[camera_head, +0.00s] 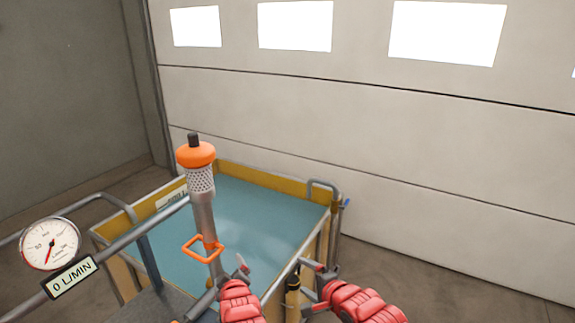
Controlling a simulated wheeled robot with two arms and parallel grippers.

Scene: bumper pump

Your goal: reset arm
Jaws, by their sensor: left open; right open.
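My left gripper (226,279) is in the lower middle of the head view, in front of the tank and close to the lower part of the pump. It is open; whether it touches the pump cannot be told. My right gripper (313,280) is open, to the right of it, near the tank's near right corner. Both arms have red padded covers. The pump (203,215) stands upright, with a grey tube, a perforated sleeve, an orange cap with a black knob and an orange loop handle (199,248). Its lower end is hidden.
A tank with a yellow rim (265,179) and blue-green inside stands behind the grippers. A grey rail carries a round gauge (50,243) and a sign reading 0 L/MIN (71,277). A panelled door with windows is behind. The floor at right is clear.

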